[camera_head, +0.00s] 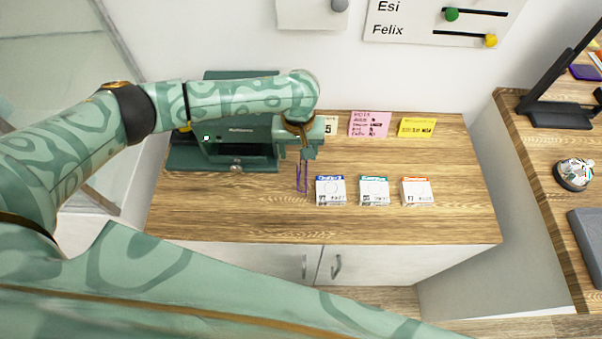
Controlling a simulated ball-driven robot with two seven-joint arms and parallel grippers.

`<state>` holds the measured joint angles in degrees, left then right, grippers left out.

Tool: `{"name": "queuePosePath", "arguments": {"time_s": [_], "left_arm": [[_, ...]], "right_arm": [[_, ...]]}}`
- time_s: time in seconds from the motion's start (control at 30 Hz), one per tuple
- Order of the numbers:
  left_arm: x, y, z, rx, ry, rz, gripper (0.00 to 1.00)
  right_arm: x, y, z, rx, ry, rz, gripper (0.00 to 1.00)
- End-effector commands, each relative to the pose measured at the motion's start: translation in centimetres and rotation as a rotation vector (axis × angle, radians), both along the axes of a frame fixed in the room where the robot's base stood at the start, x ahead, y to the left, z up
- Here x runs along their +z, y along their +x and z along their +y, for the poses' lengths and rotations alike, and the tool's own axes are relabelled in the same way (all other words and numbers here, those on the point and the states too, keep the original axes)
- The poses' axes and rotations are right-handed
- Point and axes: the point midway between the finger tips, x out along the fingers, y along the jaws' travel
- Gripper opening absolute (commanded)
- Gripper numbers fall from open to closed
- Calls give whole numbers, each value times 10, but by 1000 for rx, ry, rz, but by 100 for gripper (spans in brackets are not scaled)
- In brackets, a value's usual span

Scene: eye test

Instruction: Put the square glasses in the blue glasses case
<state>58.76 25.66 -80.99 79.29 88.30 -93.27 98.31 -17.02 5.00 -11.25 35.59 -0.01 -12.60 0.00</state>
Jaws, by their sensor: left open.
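My left gripper (309,152) is open, pointing down above the wooden cabinet top (230,210). A thin purple outline (301,178) shows just below it, left of the small boxes. It is too small to tell whether it is glasses, or whether it touches the gripper. I cannot make out any square glasses or blue glasses case for certain. A small white box with a blue band (330,191) lies right of the purple outline. My right gripper is not in view.
A dark green machine (245,150) stands at the back left, behind my left arm. White boxes with green (374,191) and orange (417,191) bands lie to the right. Pink (369,124) and yellow (417,128) notes are behind. The cabinet top's front strip is clear.

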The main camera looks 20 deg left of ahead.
Motion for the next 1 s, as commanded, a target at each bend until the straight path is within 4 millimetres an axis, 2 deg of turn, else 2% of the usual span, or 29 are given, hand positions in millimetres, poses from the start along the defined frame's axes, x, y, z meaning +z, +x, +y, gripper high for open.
{"name": "queuePosePath", "arguments": {"time_s": [0.03, 0.27, 0.4, 0.5, 0.73, 0.77, 0.9, 0.93, 1.0], "left_arm": [[-8, 0, -1, 0, -2, 2, 56], [-23, 2, -1, -1, 0, 1, 56], [-49, 6, -3, -2, -1, 3, 56], [-63, 6, -3, -1, 0, 2, 56], [-63, 6, -3, -1, -1, -1, 56], [-63, 6, -3, -1, -1, -1, 54], [-63, 6, -3, -1, -1, -1, 15], [-63, 6, -3, -1, -1, -1, 9], [-63, 6, -3, -1, -1, -1, 5]], "right_arm": [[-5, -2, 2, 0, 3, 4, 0], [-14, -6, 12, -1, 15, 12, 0], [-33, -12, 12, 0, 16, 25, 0], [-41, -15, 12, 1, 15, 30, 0], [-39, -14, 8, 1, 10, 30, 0], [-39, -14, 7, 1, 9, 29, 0], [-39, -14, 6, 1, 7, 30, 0], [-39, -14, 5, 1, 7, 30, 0], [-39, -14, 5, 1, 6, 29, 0]]}}
